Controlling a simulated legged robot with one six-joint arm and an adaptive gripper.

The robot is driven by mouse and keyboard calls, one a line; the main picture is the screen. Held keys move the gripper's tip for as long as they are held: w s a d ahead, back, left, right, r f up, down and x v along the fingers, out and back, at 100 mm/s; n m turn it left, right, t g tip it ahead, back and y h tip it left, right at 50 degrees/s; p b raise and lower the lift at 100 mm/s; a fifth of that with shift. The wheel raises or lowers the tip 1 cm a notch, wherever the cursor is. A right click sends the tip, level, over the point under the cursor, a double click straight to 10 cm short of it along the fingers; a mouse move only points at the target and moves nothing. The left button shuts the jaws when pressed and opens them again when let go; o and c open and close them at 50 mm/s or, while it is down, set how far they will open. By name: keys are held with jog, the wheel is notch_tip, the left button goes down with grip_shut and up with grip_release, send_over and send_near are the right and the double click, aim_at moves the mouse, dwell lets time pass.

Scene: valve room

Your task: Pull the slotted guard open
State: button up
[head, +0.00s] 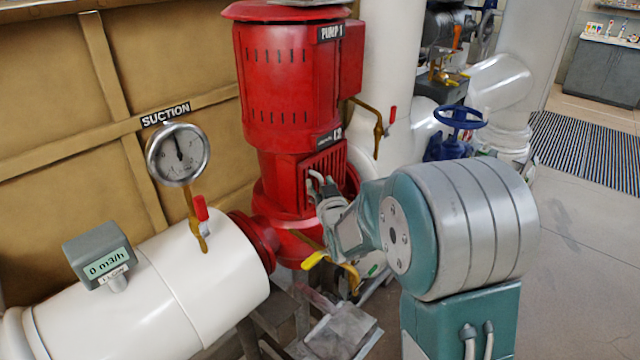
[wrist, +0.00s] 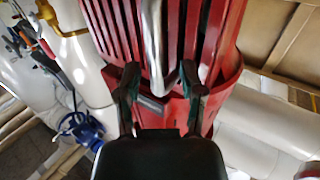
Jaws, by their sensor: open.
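The slotted guard (head: 327,163) is a red panel with vertical slots on the lower part of the red pump, and it looks shut. It also fills the upper middle of the wrist view (wrist: 113,25). A silver bar handle (head: 312,183) stands out from it. In the wrist view the handle (wrist: 155,45) runs down from the top edge, its lower end between my fingertips. My gripper (head: 327,200) is open at the handle, one finger on each side (wrist: 161,78). I cannot tell whether either finger touches it. My wrist hides part of the guard's lower right in the head view.
A yellow-handled valve (head: 315,260) sits just below my gripper. A white suction pipe (head: 150,285) with a gauge (head: 178,154) and a flow meter (head: 98,256) lies left. A blue handwheel (head: 460,117) stands behind my arm. Open floor (head: 585,230) lies right.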

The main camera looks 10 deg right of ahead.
jog(key=shift+w, duration=0.2)
jog(key=shift+d, duration=0.1)
grip_shut()
jog(key=shift+s+d+y, duration=0.1)
jog(key=shift+s+y, duration=0.05)
jog(key=shift+y, duration=0.15)
